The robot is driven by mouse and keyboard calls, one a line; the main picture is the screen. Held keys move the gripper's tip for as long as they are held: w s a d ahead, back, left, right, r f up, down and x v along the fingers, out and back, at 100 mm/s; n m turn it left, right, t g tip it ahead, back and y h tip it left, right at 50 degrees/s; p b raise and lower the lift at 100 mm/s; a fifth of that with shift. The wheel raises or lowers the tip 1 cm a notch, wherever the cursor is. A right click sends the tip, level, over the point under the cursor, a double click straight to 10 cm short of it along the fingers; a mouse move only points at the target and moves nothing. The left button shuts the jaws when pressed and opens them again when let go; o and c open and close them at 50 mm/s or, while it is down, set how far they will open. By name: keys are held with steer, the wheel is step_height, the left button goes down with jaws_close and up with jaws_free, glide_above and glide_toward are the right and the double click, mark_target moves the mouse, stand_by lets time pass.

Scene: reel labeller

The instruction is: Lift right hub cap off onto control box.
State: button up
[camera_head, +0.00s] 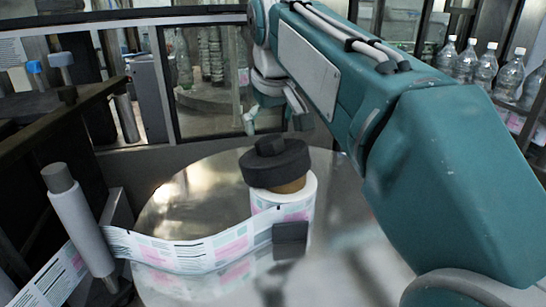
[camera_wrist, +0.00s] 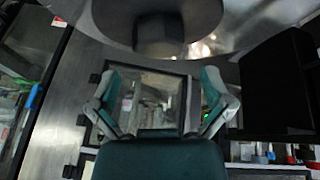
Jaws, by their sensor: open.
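A dark round hub cap (camera_head: 275,163) with a raised knob sits on top of a white label roll (camera_head: 288,203), level and in place. A dark disc with a knob, apparently the same hub cap (camera_wrist: 158,18), shows at the top edge of the wrist view. My gripper (camera_head: 275,118) is above and behind the cap in the head view, apart from it. In the wrist view my gripper (camera_wrist: 160,98) has its two fingers spread, with nothing between them. I cannot tell for certain which thing is the control box.
The roll stands on a shiny round plate (camera_head: 175,212). A label strip (camera_head: 180,255) runs left from it around a grey roller (camera_head: 78,220). A small dark block (camera_head: 290,240) is at the roll's front. Clear bottles (camera_head: 485,65) stand at back right. A black box shape (camera_wrist: 275,85) is at right.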

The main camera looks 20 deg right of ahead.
mark_target(269, 139)
steer(key=x, duration=0.6)
steer(key=c, duration=1)
